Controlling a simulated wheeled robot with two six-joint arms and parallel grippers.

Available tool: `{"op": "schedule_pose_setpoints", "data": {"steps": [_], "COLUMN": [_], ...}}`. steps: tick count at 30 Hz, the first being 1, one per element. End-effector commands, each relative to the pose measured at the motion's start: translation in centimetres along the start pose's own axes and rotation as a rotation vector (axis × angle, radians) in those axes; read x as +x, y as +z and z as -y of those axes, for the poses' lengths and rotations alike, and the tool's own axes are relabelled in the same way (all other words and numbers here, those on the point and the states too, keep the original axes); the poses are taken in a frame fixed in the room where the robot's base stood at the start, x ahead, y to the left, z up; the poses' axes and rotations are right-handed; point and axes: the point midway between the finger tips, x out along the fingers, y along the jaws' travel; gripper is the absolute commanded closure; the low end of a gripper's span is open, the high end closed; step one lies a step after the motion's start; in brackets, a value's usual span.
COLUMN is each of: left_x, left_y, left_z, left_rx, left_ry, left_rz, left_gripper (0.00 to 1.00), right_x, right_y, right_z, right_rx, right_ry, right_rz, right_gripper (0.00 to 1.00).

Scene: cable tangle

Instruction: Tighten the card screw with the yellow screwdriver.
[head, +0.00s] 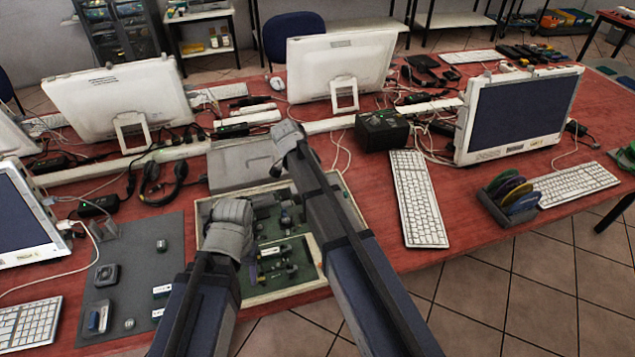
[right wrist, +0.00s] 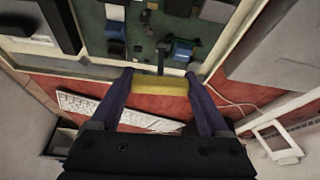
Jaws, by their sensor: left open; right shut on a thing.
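The yellow screwdriver (right wrist: 160,87) lies crosswise between the fingers of my right gripper (right wrist: 160,90), which is shut on its handle. A short dark shaft points from it toward the green circuit board (right wrist: 130,35). I cannot tell whether the tip touches anything. In the head view the board (head: 288,268) lies in a shallow open case (head: 298,292); my right arm passes over it and hides the right fingers and screwdriver. My left gripper (head: 240,216) is open at the case's left side, its fingers hard to make out. I cannot make out the card screw.
A grey mat (head: 130,262) with small parts lies left of the case. A grey box (head: 240,165) stands behind it. A keyboard (head: 417,198) and a rack of coloured discs (head: 510,197) are to the right. Monitors and cables fill the back.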

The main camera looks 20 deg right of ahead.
Motion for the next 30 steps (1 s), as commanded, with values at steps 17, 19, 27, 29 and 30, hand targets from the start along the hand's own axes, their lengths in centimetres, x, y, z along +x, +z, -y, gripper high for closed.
{"op": "schedule_pose_setpoints", "data": {"steps": [17, 19, 27, 29, 30], "left_x": [-2.9, -3.3, -4.8, -5.2, -5.4], "left_y": [0.2, 0.2, 0.3, 0.3, 0.3], "left_z": [0.3, 0.3, 0.5, 0.5, 0.5], "left_rx": [0.0, 0.0, 0.0, 0.0, 0.0], "left_ry": [0.0, 0.0, 0.0, 0.0, 0.0], "left_rz": [0.0, 0.0, 0.0, 0.0, 0.0], "left_gripper": [0.44, 0.44, 0.44, 0.44, 0.44], "right_x": [-2.7, -3.1, -4.5, -4.8, -5.0], "right_y": [-1.1, -1.3, -1.9, -2.0, -2.1], "right_z": [-0.1, -0.1, -0.1, -0.1, -0.1], "right_rx": [-0.004, -0.004, -0.005, -0.005, -0.005], "right_ry": [-0.002, -0.002, -0.002, -0.002, -0.002], "right_rz": [0.0, 0.0, 0.0, 0.0, 0.0], "right_gripper": [0.79, 0.79, 0.79, 0.79, 0.79]}}
